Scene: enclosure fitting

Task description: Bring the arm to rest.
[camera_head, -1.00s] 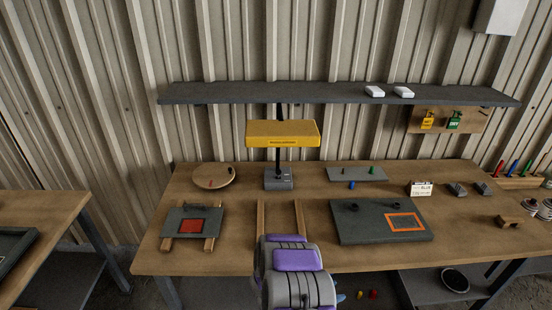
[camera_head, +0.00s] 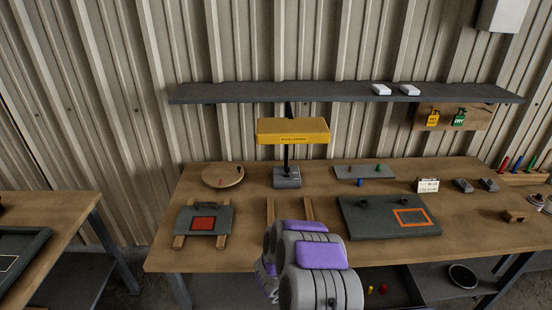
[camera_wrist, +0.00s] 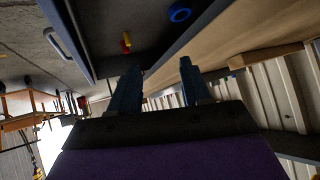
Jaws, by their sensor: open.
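My arm, with grey and purple links, shows at the bottom middle of the head view, in front of the workbench (camera_head: 240,255). My gripper (camera_wrist: 157,85) shows in the wrist view with two dark blue fingers apart and nothing between them. The fingers are close to the bench's front edge and an open drawer or tray (camera_wrist: 150,30) in that tilted view; contact cannot be told. The gripper is hidden behind my arm in the head view.
On the bench stand a yellow lamp (camera_head: 293,131), a dark plate with a red square (camera_head: 204,223), a dark panel with an orange outline (camera_head: 375,222) and a round wooden disc (camera_head: 222,176). A shelf (camera_head: 340,94) hangs above. Another table (camera_head: 60,220) stands left.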

